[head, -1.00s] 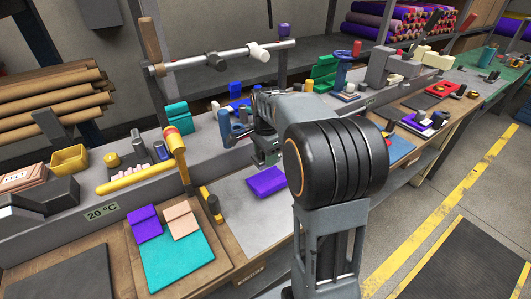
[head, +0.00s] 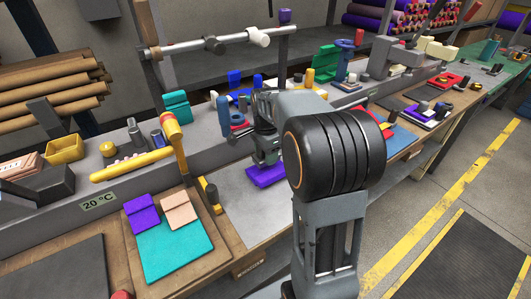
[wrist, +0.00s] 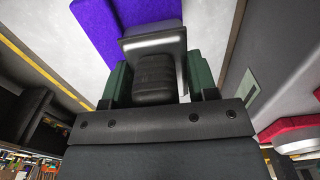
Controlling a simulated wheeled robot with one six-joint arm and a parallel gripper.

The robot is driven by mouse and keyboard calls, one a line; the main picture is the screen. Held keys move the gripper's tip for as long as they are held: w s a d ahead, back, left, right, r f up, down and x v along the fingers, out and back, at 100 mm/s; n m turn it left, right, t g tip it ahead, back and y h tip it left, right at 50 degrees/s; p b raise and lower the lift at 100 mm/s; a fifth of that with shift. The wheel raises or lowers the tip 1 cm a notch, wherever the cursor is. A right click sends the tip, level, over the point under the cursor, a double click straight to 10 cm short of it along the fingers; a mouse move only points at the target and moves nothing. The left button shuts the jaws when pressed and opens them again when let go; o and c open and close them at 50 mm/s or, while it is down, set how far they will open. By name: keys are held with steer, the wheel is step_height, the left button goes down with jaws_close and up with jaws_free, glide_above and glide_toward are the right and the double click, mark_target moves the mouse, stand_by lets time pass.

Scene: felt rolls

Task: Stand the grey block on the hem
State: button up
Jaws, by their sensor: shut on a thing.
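The purple felt piece (head: 264,179) lies on the pale grey mat, with my gripper (head: 267,158) just above its back part. In the wrist view, the felt (wrist: 93,22) shows beyond the fingertips, with a darker purple strip along it that looks like the hem (wrist: 145,10). My gripper (wrist: 158,82) has green finger pads, shut on the grey block (wrist: 155,42). The block's far end is close to the purple strip. I cannot tell whether they touch. In the head view the block is hard to make out among the fingers.
A teal felt sheet (head: 174,250) with a purple and a tan flap lies on a brown board at the left. A yellow-handled tool (head: 172,134) stands between the board and ledge. A blue cylinder (head: 224,116) stands behind my gripper. The pale mat (head: 232,200) is clear in front.

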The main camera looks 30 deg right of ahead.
steer(key=shift+f, duration=0.45)
stand_by(0.5)
steer(key=o, duration=1.2)
steer(key=shift+f, duration=0.1)
step_height(320, 180, up, 14)
steer(key=shift+f+p, duration=0.1)
steer(key=shift+p, duration=0.7)
